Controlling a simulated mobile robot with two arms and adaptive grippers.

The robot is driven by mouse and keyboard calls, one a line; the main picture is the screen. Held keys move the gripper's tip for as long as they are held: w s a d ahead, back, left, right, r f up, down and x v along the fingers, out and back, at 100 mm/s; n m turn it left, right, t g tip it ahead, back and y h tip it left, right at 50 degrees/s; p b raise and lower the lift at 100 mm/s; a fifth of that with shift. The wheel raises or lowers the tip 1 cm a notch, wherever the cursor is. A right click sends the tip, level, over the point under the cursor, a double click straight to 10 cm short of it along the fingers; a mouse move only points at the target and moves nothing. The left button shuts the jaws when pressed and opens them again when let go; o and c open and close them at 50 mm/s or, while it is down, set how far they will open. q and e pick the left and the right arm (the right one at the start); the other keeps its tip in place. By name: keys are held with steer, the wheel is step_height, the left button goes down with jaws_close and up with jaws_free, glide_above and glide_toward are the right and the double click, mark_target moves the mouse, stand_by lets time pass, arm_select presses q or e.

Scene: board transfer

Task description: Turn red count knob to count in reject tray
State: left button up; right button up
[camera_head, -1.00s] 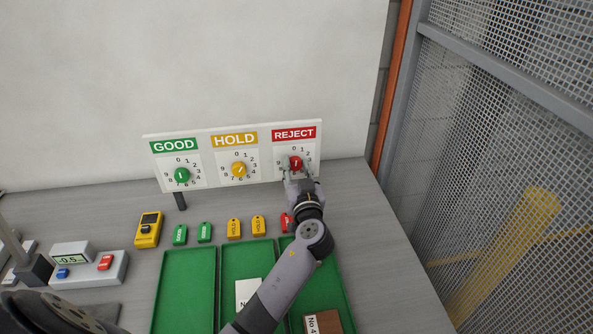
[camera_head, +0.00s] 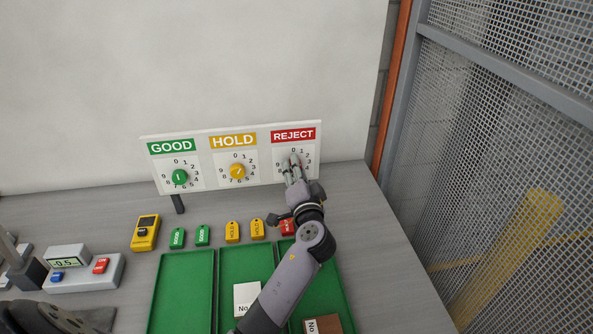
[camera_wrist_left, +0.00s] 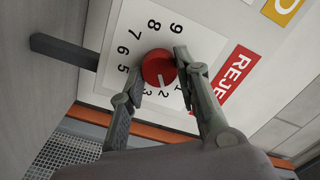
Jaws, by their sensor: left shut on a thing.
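The red count knob (camera_wrist_left: 158,68) sits on the dial below the red REJECT label (camera_head: 293,135). In the left wrist view its white mark points at about 2. My left gripper (camera_wrist_left: 158,62) is shut on the knob, one finger on each side. In the head view the gripper (camera_head: 291,164) hides most of the knob. The right green tray (camera_head: 326,274), in line with the REJECT dial, shows a brown board (camera_head: 325,324) with a white label, partly cut off. My right gripper is not in view.
The green GOOD knob (camera_head: 179,177) and yellow HOLD knob (camera_head: 237,172) are left on the same panel. Several tags lie in front, partly hidden by my arm. A yellow meter (camera_head: 146,232) and a scale (camera_head: 85,270) stand left. A mesh fence (camera_head: 500,170) bounds the right.

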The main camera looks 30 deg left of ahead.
arm_select(q)
steer(key=shift+m, duration=0.6)
steer(key=o, duration=1.2)
steer(key=shift+c, duration=0.2)
steer(key=shift+d, duration=0.15)
steer(key=v, duration=1.2)
